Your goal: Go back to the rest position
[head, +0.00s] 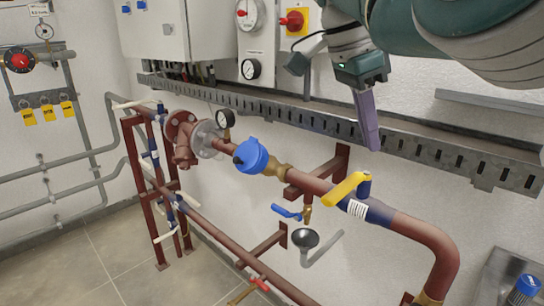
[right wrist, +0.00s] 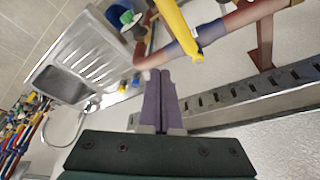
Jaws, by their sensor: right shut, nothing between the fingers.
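My right gripper (head: 367,120) hangs from the upper right of the head view, its purple fingers together and empty. It is in front of the slotted metal cable tray (head: 300,118), above the pipe. In the right wrist view the closed fingers (right wrist: 160,100) point toward the pipe and do not touch it. The yellow valve lever (head: 347,188) lies below the gripper and apart from it. It also shows at the top of the right wrist view (right wrist: 180,25). My left gripper is not in view.
A red-brown pipe (head: 310,182) with a blue cap (head: 250,157) and gauge (head: 225,119) runs along the wall. Control boxes (head: 155,30) and a red-yellow switch (head: 293,20) are above. A steel sink (right wrist: 75,75) shows in the right wrist view. Floor (head: 105,255) is clear at lower left.

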